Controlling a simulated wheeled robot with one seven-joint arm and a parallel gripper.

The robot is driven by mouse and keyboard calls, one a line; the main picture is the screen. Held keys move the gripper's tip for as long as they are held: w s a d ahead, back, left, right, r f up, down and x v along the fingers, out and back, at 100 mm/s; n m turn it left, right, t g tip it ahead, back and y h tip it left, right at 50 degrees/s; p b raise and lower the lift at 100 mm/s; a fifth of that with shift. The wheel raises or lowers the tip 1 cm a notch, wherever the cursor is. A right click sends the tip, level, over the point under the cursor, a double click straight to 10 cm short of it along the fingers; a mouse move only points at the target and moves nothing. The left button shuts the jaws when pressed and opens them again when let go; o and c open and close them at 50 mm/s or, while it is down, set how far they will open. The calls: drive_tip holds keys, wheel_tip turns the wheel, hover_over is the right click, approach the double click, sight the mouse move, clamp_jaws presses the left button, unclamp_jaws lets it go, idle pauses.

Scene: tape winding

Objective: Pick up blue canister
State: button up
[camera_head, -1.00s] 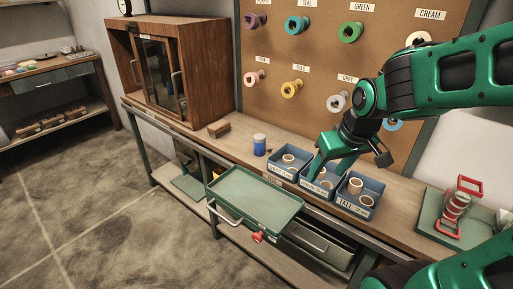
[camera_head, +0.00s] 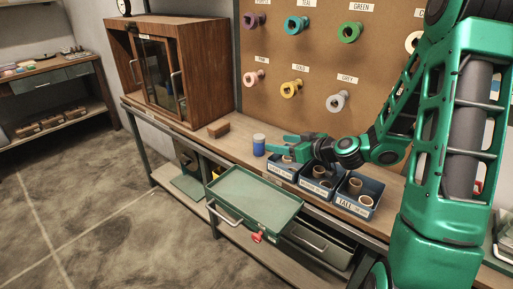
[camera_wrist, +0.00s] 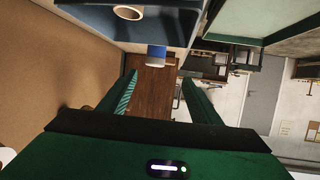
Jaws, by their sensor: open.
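The blue canister (camera_head: 259,146), with a white top, stands upright on the wooden workbench, left of the blue bins. My gripper (camera_head: 275,147) is just right of it, level and pointing left at the canister. In the wrist view the canister (camera_wrist: 156,54) shows beyond and between the open fingers (camera_wrist: 156,88). No contact with the canister can be made out, and nothing is held.
Several blue bins (camera_head: 352,206) holding rolls stand right of the canister, under my arm. A wooden cabinet (camera_head: 205,60) and small brown block (camera_head: 218,128) are to the left. A green tray drawer (camera_head: 256,222) juts out in front. A pegboard (camera_head: 300,115) with spools rises behind.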

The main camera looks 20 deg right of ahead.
approach(261, 137)
drive_tip(key=x, duration=0.3)
drive_tip(key=shift+s+a+f, duration=0.1)
drive_tip(key=shift+a+f, duration=0.1)
drive_tip(key=shift+f, duration=0.05)
drive_tip(key=shift+x, duration=2.65)
drive_tip(key=shift+d+r, duration=0.15)
drive_tip(key=shift+r, duration=0.05)
drive_tip(key=c, duration=1.2)
